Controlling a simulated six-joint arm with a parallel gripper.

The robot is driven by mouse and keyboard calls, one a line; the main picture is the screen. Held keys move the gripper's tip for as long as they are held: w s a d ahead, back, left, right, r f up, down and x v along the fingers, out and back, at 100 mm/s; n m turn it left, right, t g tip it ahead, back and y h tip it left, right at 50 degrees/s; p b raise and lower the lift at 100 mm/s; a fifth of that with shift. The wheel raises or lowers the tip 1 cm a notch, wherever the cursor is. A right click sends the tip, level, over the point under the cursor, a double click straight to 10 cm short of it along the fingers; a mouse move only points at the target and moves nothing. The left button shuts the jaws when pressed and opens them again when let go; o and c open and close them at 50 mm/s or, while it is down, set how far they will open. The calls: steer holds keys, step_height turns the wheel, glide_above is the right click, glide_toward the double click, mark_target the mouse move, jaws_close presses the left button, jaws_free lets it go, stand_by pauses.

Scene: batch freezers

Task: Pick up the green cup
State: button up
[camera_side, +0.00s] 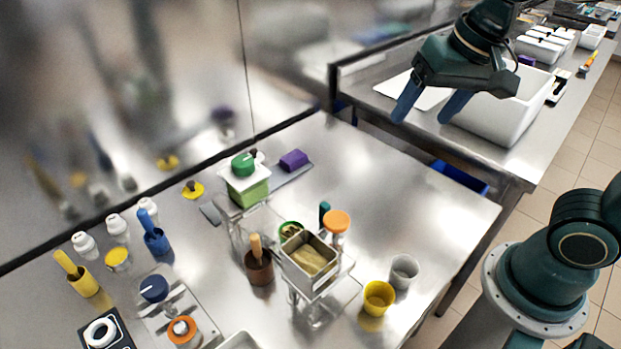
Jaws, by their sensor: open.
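A small green cup (284,230) stands on the steel table near the middle of the picture. Its rim shows, and something pale or brownish is inside it. Its lower part is hidden behind a square metal tin (328,268) on a raised stand. My gripper (430,109) is at the upper right, with its two blue fingers apart and nothing between them. It hangs well above and to the right of the cup, in front of a white bin, and does not touch the cup.
A brown cup (259,272) with a handle stands left of the tin. An orange-topped container (336,222) is close to its right. A yellow cup (376,300) and a grey cup (404,272) stand at the front right. A green-lidded box (248,190) is behind. The table's right part is clear.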

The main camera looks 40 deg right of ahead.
steer(key=w+a+f+m+g, duration=0.2)
steer(key=w+a+f+m, duration=0.3)
steer(key=w+a+m, duration=0.3)
steer(key=m+g, duration=0.2)
steer(key=m, duration=0.3)
glide_above(292, 231)
steer(key=s+a, duration=0.2)
step_height(292, 231, down, 10)
steer(key=shift+w+d+r+h, duration=0.2)
steer(key=shift+d+r+h, duration=0.05)
steer(key=shift+h, duration=0.05)
steer(key=shift+f, duration=4.3)
steer(key=shift+f, duration=0.1)
steer(key=shift+d+f, duration=0.1)
steer(key=shift+f, duration=2.35)
steer(key=shift+c, duration=0.2)
steer(key=c, duration=1)
